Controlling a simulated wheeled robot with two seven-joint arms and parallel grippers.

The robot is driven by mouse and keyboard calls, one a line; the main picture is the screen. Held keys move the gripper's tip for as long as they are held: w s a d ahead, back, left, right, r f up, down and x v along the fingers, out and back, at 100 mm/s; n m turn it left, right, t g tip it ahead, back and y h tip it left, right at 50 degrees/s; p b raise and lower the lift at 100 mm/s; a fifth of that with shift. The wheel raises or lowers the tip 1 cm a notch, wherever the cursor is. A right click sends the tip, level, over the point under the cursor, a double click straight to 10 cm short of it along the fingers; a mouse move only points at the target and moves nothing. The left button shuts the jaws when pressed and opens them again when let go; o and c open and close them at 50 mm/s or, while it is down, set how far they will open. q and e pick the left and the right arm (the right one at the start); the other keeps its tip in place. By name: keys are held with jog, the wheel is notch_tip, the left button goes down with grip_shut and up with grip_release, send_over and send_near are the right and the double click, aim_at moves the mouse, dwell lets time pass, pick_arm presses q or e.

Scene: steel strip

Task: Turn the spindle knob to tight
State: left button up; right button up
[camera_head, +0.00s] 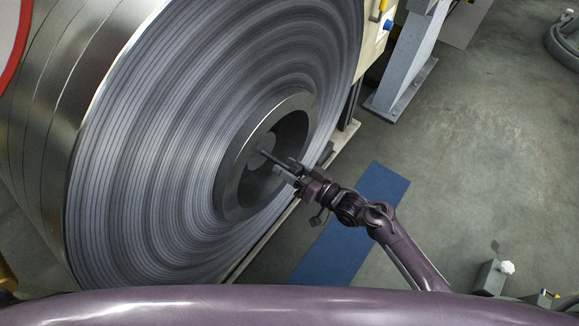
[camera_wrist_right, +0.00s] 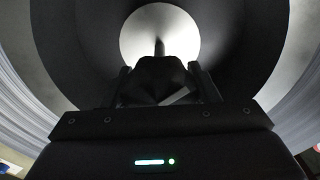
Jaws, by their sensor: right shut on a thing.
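A large steel strip coil (camera_head: 170,130) fills the left of the head view, with a dark core ring (camera_head: 236,185) around its bore. A thin spindle shaft (camera_head: 268,155) sticks out of the bore toward my right gripper (camera_head: 287,169). In the right wrist view, the dark faceted spindle knob (camera_wrist_right: 160,72) sits between the two fingers of my right gripper (camera_wrist_right: 163,85), which is shut on it. Behind the knob, the shaft stands before a pale round hub face (camera_wrist_right: 185,32). I cannot read any tight mark. My left gripper is not in view.
A blue mat (camera_head: 350,225) lies on the floor below my right arm. A grey post (camera_head: 405,65) and a cream machine panel (camera_head: 372,40) stand behind the coil. The grey floor (camera_head: 480,150) to the right is mostly open.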

jog(key=shift+f, duration=0.1)
jog(key=o, duration=0.9)
jog(key=shift+o, duration=0.2)
jog(key=shift+v, duration=3.9)
jog(key=s+d+f+m+g+h, duration=0.1)
jog(key=s+d+f+h, duration=0.2)
jog(key=f, duration=0.5)
jog(key=s+d+f+g+h, duration=0.1)
jog(key=s+d+f+h, duration=0.25)
jog(key=f, duration=0.55)
jog(key=s+d+f+m+h, duration=0.1)
jog(key=s+d+f+h, duration=0.2)
jog(key=f, duration=0.5)
jog(key=s+d+f+g+h, duration=0.2)
jog(key=s+f, duration=0.4)
jog(key=s, duration=0.6)
jog(key=s+d+f+g+h, duration=0.3)
jog(key=s+d+f+g, duration=0.2)
jog(key=s, duration=0.8)
notch_tip(320, 180, down, 3)
jog(key=shift+d+r+n+g, duration=0.15)
jog(key=shift+d+n+g, duration=0.15)
jog(key=shift+d, duration=0.35)
